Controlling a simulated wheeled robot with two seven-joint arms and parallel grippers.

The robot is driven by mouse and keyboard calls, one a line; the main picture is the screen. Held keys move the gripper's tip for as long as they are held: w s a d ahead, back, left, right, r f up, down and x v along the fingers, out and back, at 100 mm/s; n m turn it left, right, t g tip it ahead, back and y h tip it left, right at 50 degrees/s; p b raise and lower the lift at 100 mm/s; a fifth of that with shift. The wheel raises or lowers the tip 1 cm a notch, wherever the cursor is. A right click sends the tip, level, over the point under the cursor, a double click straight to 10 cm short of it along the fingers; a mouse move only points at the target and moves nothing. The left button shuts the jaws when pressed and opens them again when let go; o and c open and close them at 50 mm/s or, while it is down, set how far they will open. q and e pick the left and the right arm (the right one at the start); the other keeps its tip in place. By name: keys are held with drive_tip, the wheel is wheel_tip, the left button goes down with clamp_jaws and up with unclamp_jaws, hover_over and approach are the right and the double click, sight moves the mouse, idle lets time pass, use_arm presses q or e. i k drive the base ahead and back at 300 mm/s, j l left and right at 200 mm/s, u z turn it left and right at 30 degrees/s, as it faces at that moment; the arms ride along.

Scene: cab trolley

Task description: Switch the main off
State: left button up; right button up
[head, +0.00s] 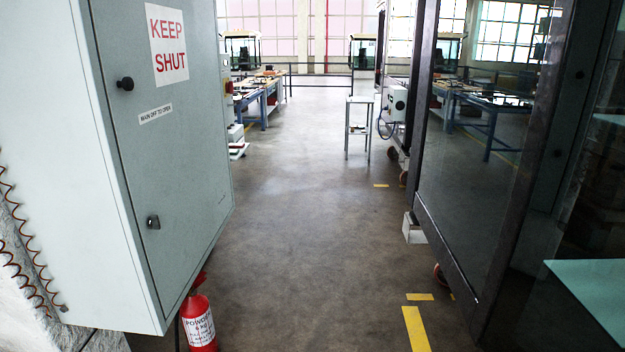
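A pale grey-green electrical cabinet (175,180) fills the left of the head view, its door shut. The door bears a "KEEP SHUT" sign (168,46) and a small label reading "MAIN OFF TO OPEN" (156,114). A round black knob (125,84) sits near the door's left edge, and a small dark latch or lock (153,222) is lower down. I cannot tell whether the black knob is the main switch, nor its setting. Neither of my grippers is in view.
A red fire extinguisher (198,322) stands under the cabinet's lower right corner. A coiled cable (25,255) hangs at the left. A dark-framed glass panel (480,130) bounds the right. The floor aisle (300,230) between is clear, with a small stand (359,115) further back.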

sight(229, 87)
drive_tip(key=i, duration=2.35)
